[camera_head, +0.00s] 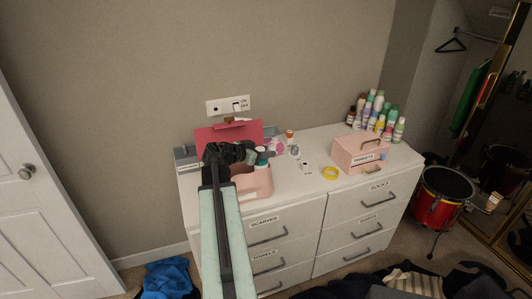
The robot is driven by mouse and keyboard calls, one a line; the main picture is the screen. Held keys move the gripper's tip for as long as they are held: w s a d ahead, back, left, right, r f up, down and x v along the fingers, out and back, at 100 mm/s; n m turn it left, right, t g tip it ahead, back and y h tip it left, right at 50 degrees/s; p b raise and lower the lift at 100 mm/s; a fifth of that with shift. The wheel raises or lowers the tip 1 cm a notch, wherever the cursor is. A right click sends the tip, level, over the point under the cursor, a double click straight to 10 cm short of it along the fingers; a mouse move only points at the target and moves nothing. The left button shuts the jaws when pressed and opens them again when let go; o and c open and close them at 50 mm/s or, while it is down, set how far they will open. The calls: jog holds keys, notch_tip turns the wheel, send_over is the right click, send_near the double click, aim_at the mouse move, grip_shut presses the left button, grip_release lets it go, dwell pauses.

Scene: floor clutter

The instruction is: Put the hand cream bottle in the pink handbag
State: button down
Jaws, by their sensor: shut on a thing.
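My black gripper (248,153) is at the end of my pale green arm, over the left part of the white dresser. It is shut on a small white-and-teal bottle (262,157), which looks like the hand cream bottle; the fingers hide part of it. Directly below is an open pink container (258,184) that looks like the pink handbag, with a darker pink flap (222,137) raised behind it. The bottle is at or just above its opening. I cannot tell whether it is inside, and my arm covers the container's left part.
The white dresser (292,205) also holds a yellow ring (330,173), a labelled pink box (360,152) and several bottles (378,118) at the back right. A red drum (444,200) stands to its right. Dark clothes (380,286) and blue cloth (167,277) lie on the floor.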

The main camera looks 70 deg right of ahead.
jog(key=c, duration=0.9)
grip_release()
jog(key=p+v, duration=0.3)
jog(key=v, duration=0.4)
jog(key=shift+w+a+r, duration=0.2)
jog(key=shift+a+r, duration=0.05)
jog(key=shift+a, duration=0.05)
